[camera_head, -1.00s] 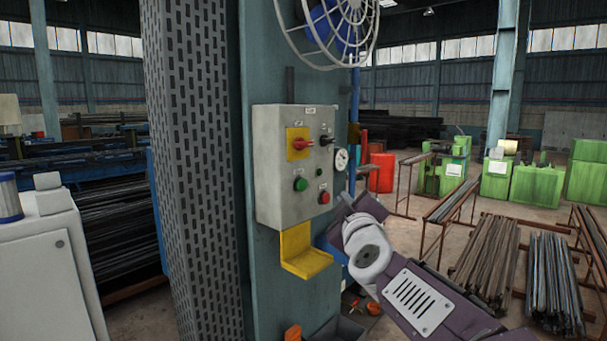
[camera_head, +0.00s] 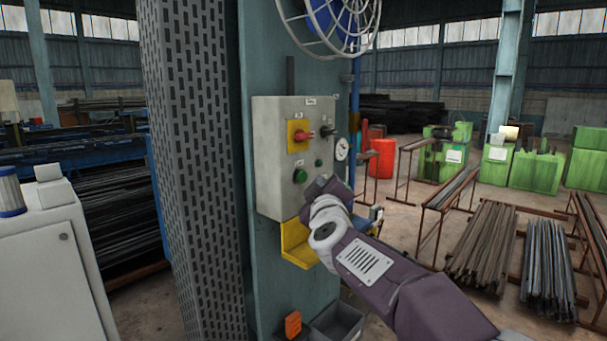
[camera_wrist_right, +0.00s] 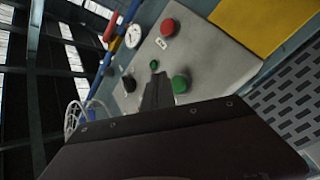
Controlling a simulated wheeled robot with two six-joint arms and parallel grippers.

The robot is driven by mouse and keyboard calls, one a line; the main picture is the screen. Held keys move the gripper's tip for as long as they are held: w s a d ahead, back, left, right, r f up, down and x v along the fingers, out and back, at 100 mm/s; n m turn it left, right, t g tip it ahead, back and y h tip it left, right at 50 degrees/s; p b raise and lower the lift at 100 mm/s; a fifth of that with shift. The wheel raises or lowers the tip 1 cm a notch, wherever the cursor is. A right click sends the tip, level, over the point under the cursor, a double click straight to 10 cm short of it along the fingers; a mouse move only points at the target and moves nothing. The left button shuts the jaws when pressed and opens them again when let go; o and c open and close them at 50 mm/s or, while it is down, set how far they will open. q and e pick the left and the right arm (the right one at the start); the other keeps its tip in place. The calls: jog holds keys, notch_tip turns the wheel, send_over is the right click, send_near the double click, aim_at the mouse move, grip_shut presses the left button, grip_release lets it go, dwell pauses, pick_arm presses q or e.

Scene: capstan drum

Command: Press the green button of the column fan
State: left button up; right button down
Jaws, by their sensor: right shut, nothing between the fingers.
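The grey control box (camera_head: 267,160) is fixed to the column under the fan (camera_head: 330,22). The green button (camera_head: 300,176) is on its lower left front. In the right wrist view the green button (camera_wrist_right: 180,84) is a large round cap beside my fingers. My right gripper (camera_head: 318,184) is shut and empty, in front of the box's lower part, just right of the green button. In the wrist view its fingertips (camera_wrist_right: 157,78) lie between that button and a small green lamp (camera_wrist_right: 154,64). I cannot tell whether they touch the panel. My left gripper is not in view.
A red button (camera_wrist_right: 167,27) is near the green one; my gripper hides it in the head view. A red switch on a yellow plate (camera_head: 293,145), a black knob (camera_head: 327,131) and a gauge (camera_head: 342,148) are close. A yellow tray (camera_head: 291,243) juts out below the box.

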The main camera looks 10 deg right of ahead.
aim_at(302, 177)
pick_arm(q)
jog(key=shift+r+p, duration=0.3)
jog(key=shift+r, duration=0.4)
pick_arm(e)
jog(key=shift+w+a+r, duration=0.1)
jog(key=shift+w+a, duration=0.45)
jog(key=shift+w, duration=0.05)
dwell(0.9)
pick_arm(q)
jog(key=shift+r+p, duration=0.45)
jog(key=shift+p, duration=0.05)
pick_arm(e)
jog(key=shift+w+a, duration=0.3)
jog(key=shift+w, duration=0.05)
